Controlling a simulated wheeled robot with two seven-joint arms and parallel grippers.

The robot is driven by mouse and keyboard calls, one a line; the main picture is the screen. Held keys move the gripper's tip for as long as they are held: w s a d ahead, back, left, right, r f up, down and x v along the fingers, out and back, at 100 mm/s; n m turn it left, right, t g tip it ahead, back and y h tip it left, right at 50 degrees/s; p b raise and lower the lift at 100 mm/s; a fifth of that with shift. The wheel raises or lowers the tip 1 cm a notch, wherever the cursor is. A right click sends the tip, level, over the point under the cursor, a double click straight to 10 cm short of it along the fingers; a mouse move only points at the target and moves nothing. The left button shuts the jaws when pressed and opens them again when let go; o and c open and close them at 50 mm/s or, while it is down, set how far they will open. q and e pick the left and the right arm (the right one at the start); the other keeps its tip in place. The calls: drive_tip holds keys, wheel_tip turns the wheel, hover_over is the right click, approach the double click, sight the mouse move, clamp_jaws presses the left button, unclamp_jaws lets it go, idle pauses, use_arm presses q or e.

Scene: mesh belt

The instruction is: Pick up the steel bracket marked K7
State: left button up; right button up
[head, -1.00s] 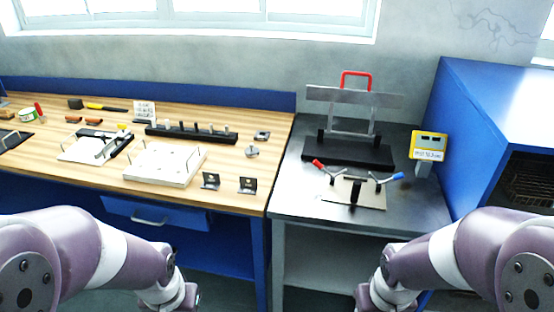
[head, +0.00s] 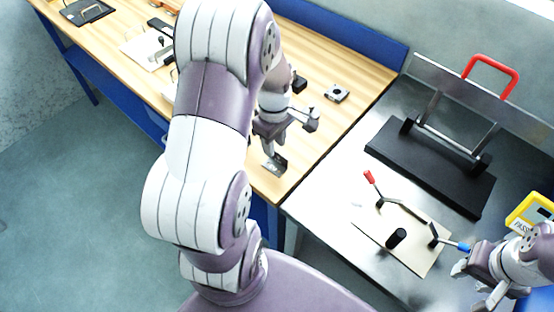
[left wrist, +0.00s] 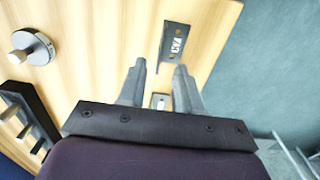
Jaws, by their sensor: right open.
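A dark steel bracket (head: 275,163) stands near the front edge of the wooden bench, just below my left gripper (head: 270,145) in the head view. In the left wrist view a dark bracket (left wrist: 175,42) with a pale mark lies beyond the fingertips; I cannot read the mark surely. A small pale piece (left wrist: 160,101) shows between the fingers, mostly hidden by the gripper body. My left gripper (left wrist: 160,75) is open, its fingers apart with nothing clamped. My right gripper (head: 478,282) is open and empty at the lower right, by the blue-tipped handle.
A round knob-like part (left wrist: 32,48) and a black rack with posts (left wrist: 25,120) lie left in the wrist view. A metal table (head: 335,210) carries a black-based frame with a red handle (head: 490,75) and a plate with red- and blue-tipped levers (head: 405,235). My left arm hides much of the bench.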

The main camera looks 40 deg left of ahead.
sight(276, 152)
use_arm(q)
wheel_tip(276, 152, down, 4)
drive_tip(key=shift+d+f, duration=0.1)
drive_tip(key=shift+f, duration=0.05)
drive_tip(key=shift+w+f, duration=0.1)
drive_tip(key=shift+w, duration=0.05)
drive_tip(key=shift+c, duration=0.9)
drive_tip(key=shift+s, duration=0.2)
clamp_jaws()
drive_tip(key=shift+w, duration=0.1)
